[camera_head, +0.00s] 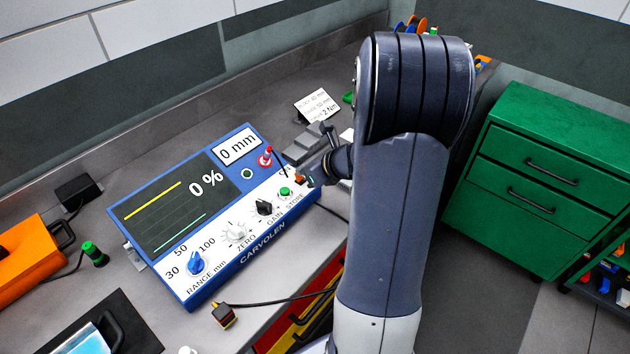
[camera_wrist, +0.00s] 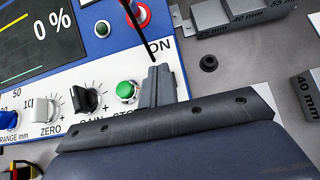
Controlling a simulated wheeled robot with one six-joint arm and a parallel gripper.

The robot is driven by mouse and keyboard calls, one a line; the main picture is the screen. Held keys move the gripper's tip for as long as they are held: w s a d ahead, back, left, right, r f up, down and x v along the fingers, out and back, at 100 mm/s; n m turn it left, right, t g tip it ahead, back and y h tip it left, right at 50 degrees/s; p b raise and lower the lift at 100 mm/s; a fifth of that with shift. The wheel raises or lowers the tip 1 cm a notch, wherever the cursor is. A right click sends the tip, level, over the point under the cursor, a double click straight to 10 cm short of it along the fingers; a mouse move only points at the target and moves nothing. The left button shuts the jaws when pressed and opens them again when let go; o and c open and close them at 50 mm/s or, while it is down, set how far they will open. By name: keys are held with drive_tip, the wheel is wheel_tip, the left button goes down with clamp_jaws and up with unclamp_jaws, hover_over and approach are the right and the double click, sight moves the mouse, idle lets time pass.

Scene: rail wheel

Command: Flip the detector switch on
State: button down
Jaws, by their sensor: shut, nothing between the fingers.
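The detector (camera_head: 215,215) is a blue box with a white panel and a lit screen reading 0 %, on the bench at left of my arm; part of it shows in the wrist view (camera_wrist: 200,52). A small orange switch (camera_head: 299,178) sits at the panel's right end, by my gripper. In the wrist view an ON label (camera_wrist: 160,44) shows just beyond my fingertips, and the switch is hidden behind them. My gripper (camera_wrist: 157,82) is shut and empty, right beside the green STORE button (camera_wrist: 127,91). I cannot tell whether it touches the switch.
Grey stepped blocks (camera_wrist: 240,15) lie behind. An orange case (camera_head: 30,262) is at left; a green drawer cabinet (camera_head: 545,170) stands at right.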

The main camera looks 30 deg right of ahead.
drive_tip(key=shift+r, duration=0.2)
drive_tip(key=shift+r+p, duration=0.7)
drive_tip(key=shift+p, duration=0.05)
